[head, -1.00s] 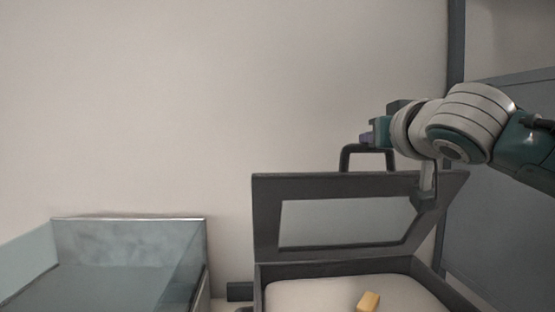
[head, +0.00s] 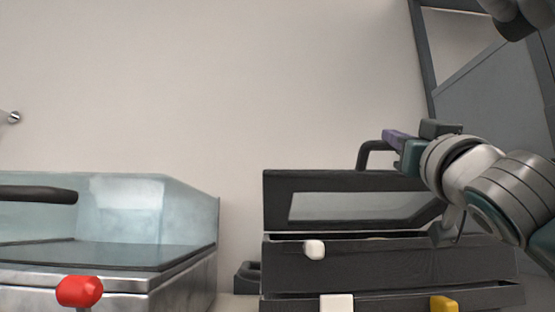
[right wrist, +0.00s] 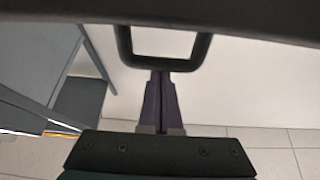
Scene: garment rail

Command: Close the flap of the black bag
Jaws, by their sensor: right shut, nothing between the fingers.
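The black bag (head: 390,262) is a dark box-like case at the lower right of the head view. Its flap (head: 278,201) stands raised at the back, with a pale inner panel and a dark handle (head: 366,154) on its top edge. In the right wrist view the handle (right wrist: 207,50) is a dark loop hanging from a dark edge. My right gripper (head: 394,138) has purple fingers, shut and empty. In the right wrist view its fingertips (right wrist: 162,73) meet the handle's bar in the picture; I cannot tell whether they touch. My left gripper is not in view.
A clear-lidded metal case (head: 150,215) stands at the left, with a red knob (head: 78,291) in front. A white knob (head: 314,249), a white block (head: 337,303) and a yellow block (head: 445,304) show at the bag's front. A grey panel (head: 495,115) stands behind at right.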

